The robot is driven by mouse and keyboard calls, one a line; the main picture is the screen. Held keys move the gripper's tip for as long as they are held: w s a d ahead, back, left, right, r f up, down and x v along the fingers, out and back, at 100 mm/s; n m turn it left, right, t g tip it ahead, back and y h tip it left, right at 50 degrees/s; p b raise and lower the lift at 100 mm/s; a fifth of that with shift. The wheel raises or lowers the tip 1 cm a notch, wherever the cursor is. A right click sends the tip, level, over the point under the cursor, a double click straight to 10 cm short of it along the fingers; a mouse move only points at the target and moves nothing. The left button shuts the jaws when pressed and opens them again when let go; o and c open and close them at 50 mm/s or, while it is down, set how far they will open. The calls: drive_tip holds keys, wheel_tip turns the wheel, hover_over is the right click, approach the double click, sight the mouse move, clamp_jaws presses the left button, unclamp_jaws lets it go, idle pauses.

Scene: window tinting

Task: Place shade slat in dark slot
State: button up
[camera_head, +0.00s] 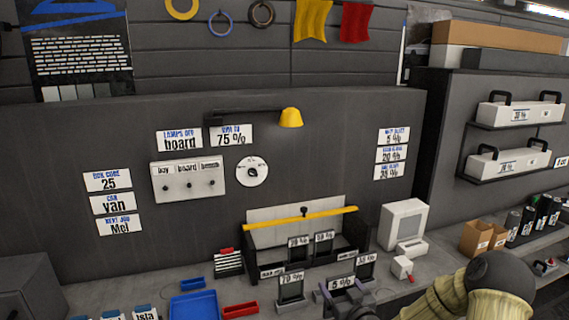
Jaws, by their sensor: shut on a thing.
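Several small dark shade slats with white percent labels stand around a dark rack (352,224) on the bench. Two slats, one left (299,246) and one right (324,240), stand at the rack's middle. Another slat (366,267) stands at its right, and one (291,286) stands in front at left. My gripper (343,293) is low at the front of the rack, shut on a slat labelled 5 % (341,283). The small slot labels are too small to read, so I cannot tell which slot is dark. The gripper's fingers are partly hidden.
A yellow bar (301,217) crosses the rack's top. A blue tray (194,306) and red tray (240,309) lie at left. A yellow lamp (291,117) hangs above.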

drive_tip(key=shift+f, duration=0.75)
drive_tip(key=s+f+m+h, duration=0.1)
drive_tip(key=s+f+h, duration=0.1)
drive_tip(key=f, duration=0.6)
drive_tip(key=s+f+m+h, duration=0.2)
drive_tip(key=s+f+h, duration=0.1)
drive_tip(key=f, duration=0.6)
drive_tip(key=shift+s+a+f+t, duration=0.15)
drive_tip(key=shift+s+f+t, duration=0.1)
drive_tip(key=shift+s+t, duration=0.05)
drive_tip(key=s+f, duration=0.4)
drive_tip(key=s, duration=0.5)
